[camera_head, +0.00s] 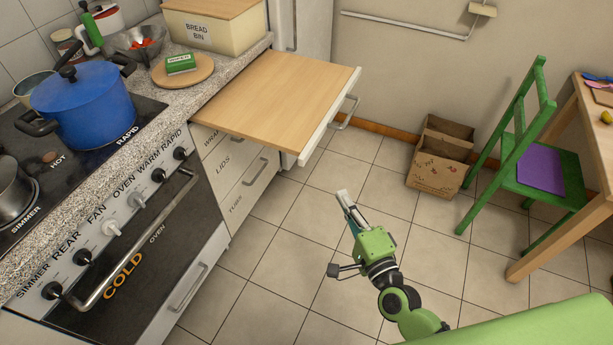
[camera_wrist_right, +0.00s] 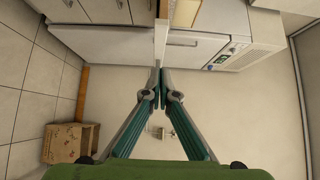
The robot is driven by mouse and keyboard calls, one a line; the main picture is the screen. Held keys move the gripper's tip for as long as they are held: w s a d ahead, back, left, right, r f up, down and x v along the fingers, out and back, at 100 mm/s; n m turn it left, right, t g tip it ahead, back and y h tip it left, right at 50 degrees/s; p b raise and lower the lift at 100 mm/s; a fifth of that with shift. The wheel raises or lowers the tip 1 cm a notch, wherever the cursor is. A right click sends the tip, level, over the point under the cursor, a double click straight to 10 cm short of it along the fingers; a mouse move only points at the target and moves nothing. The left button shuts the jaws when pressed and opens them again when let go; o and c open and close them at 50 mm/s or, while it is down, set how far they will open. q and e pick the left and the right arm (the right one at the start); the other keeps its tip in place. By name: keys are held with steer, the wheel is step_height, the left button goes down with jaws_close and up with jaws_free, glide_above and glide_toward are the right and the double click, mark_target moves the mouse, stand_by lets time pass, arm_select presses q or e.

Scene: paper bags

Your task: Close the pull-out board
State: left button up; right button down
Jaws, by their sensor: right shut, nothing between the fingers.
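The pull-out board (camera_head: 270,95) is a light wood slab sticking out from under the worktop in the head view. Its white front carries a metal bar handle (camera_head: 346,112). My right gripper (camera_head: 344,199) is shut and empty, in front of the board, apart from it and nearer to me. The wrist view shows its fingertips (camera_wrist_right: 160,82) together, with a pale narrow edge (camera_wrist_right: 161,40) just beyond them that looks like the board's. My left gripper is out of view.
Drawers (camera_head: 245,187) lie below the board and an oven stands beside them. A blue pot (camera_head: 83,101) and a bread bin (camera_head: 213,29) are on the worktop. The tiled floor between is clear.

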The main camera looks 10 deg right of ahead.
mark_target(308, 157)
steer(key=w+a, duration=0.1)
steer(key=w, duration=0.2)
steer(key=w+a+p, duration=0.1)
steer(key=w, duration=0.3)
steer(key=w+a, duration=0.2)
steer(key=w, duration=0.2)
steer(key=shift+p, duration=0.35)
steer(key=shift+w+a+f, duration=0.1)
steer(key=shift+w+a, duration=0.15)
steer(key=shift+a, duration=0.3)
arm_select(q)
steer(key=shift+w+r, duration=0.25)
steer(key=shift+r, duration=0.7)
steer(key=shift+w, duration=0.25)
arm_select(e)
steer(key=shift+a, duration=0.1)
